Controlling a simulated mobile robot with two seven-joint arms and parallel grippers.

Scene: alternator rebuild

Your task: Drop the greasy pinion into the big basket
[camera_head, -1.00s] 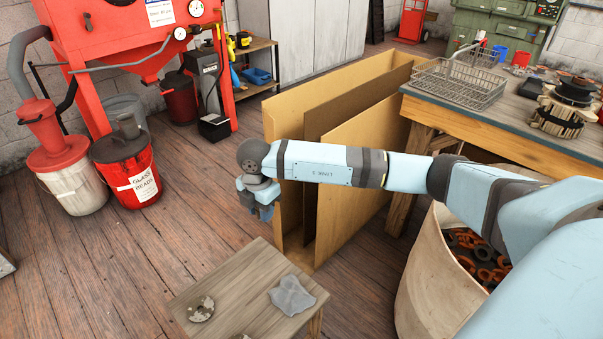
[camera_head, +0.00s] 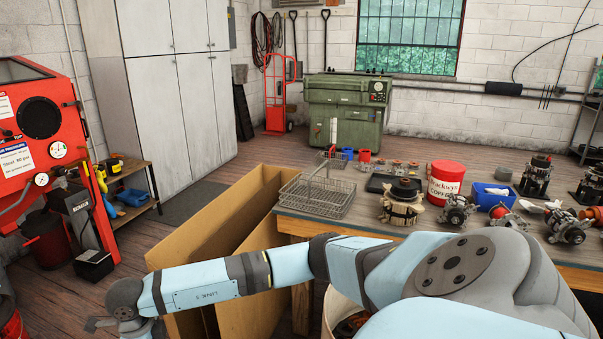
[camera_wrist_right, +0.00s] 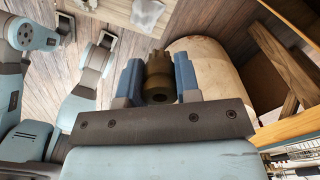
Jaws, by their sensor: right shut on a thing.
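The pinion (camera_wrist_right: 158,76), a dark brown toothed part with a round bore at its end, is held between the two blue fingers of my right gripper (camera_wrist_right: 158,82) in the wrist view. In the head view my right arm reaches to the lower left, and its gripper is mostly cut off by the bottom edge there. The big wire basket (camera_head: 316,196) stands on the left end of the workbench, well to the right of and behind the arm's end. No part in it can be made out. My left gripper is not seen in the head view.
The workbench (camera_head: 290,226) also carries a stator stack (camera_head: 400,205), a red and white can (camera_head: 443,183), a blue box (camera_head: 490,196) and several alternators. A pale drum (camera_wrist_right: 205,70) shows beside the gripper.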

